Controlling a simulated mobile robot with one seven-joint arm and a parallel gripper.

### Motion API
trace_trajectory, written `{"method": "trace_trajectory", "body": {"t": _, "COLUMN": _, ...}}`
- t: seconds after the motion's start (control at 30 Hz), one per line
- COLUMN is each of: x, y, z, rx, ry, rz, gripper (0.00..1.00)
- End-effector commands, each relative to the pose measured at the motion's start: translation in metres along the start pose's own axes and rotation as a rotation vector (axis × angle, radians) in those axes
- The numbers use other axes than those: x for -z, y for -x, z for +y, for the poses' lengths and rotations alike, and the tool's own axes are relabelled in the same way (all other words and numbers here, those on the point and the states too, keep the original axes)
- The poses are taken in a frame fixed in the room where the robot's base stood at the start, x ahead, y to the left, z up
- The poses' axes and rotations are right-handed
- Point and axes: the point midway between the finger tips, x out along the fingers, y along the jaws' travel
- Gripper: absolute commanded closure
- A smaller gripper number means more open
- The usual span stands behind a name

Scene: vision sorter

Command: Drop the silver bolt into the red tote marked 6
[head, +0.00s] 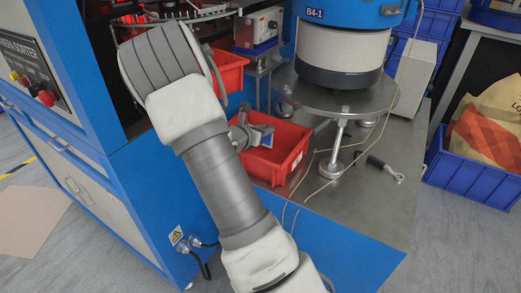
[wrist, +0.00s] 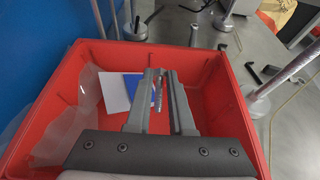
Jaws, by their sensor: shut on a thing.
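The silver bolt (wrist: 158,93) is upright between the fingers of my gripper (wrist: 164,82) in the wrist view. The gripper is shut on it, over the inside of a red tote (wrist: 75,95). In the head view my gripper (head: 258,137) is at the near red tote (head: 281,165), above its opening, and the bolt cannot be made out. A small white label shows on this tote's right side, but I cannot read a number on it.
A white-and-blue card (wrist: 118,90) and clear plastic (wrist: 65,115) lie in the tote. Another red tote (head: 232,72) stands farther back. A round metal stand (head: 345,98) with a blue-and-white feeder is close on the right. A black-handled tool (head: 380,167) lies on the bench.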

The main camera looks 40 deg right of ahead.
Motion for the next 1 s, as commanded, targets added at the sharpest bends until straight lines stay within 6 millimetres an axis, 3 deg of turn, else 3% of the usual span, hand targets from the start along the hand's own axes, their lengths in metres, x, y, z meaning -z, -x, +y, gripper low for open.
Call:
{"method": "trace_trajectory", "body": {"t": 0.07, "x": -0.001, "y": 0.000, "z": 0.000, "rx": 0.000, "ry": 0.000, "rz": 0.000, "gripper": 1.00}}
{"method": "trace_trajectory", "body": {"t": 0.1, "x": -0.001, "y": 0.000, "z": 0.000, "rx": 0.000, "ry": 0.000, "rz": 0.000, "gripper": 0.72}}
{"method": "trace_trajectory", "body": {"t": 0.27, "x": 0.000, "y": 0.000, "z": 0.000, "rx": 0.000, "ry": 0.000, "rz": 0.000, "gripper": 0.44}}
{"method": "trace_trajectory", "body": {"t": 0.67, "x": -0.001, "y": 0.008, "z": 0.001, "rx": -0.001, "ry": 0.000, "rz": 0.000, "gripper": 0.44}}
{"method": "trace_trajectory", "body": {"t": 0.77, "x": -0.002, "y": 0.023, "z": 0.001, "rx": -0.003, "ry": 0.000, "rz": 0.002, "gripper": 0.44}}
{"method": "trace_trajectory", "body": {"t": 1.0, "x": -0.004, "y": 0.081, "z": 0.002, "rx": -0.005, "ry": 0.000, "rz": 0.001, "gripper": 0.44}}
